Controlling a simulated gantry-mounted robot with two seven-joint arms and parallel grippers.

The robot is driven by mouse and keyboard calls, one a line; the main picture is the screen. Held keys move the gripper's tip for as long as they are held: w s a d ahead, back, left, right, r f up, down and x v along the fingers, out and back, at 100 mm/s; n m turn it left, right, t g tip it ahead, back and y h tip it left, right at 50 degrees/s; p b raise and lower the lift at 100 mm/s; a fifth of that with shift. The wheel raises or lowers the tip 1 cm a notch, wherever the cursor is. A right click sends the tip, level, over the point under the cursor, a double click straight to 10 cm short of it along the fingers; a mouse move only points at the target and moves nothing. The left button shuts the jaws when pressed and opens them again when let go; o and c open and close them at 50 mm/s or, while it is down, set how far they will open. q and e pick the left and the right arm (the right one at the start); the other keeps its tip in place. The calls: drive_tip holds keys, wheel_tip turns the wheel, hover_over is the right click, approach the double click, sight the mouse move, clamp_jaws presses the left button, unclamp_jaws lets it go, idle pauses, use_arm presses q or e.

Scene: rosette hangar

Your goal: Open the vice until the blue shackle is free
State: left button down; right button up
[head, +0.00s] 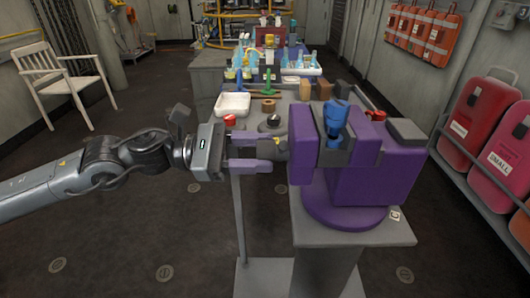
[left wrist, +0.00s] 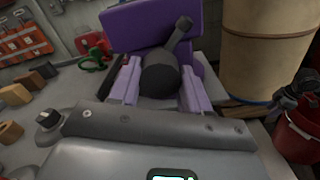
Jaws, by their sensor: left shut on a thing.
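The purple vice (head: 375,165) stands on a grey pedestal at the right of the head view. The blue shackle (head: 336,113) sits upright at the top of the vice, between its grey jaws. My left gripper (head: 272,153) is at the vice's left side, with its lilac fingers pointing right at it. In the left wrist view these fingers (left wrist: 162,72) lie on either side of a dark grey round hub (left wrist: 160,78) with a bar sticking up from it, the vice's handle. The gripper is shut on this handle. The shackle cannot be made out in the left wrist view.
A bench behind the vice holds a white tray (head: 233,105), a red knob (head: 230,120), wooden blocks and bottles. A white chair (head: 62,80) stands at left. The floor at front left is clear.

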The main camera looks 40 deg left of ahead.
use_arm(q)
drive_tip(key=n+b, duration=0.1)
drive_tip(key=n, duration=1.3)
drive_tip(key=shift+a+n+b, duration=0.1)
drive_tip(key=shift+n+b, duration=0.25)
drive_tip(key=shift+n, duration=0.05)
drive_tip(key=n, duration=1.5)
drive_tip(key=shift+s+a, duration=0.1)
drive_tip(key=shift+s, duration=0.05)
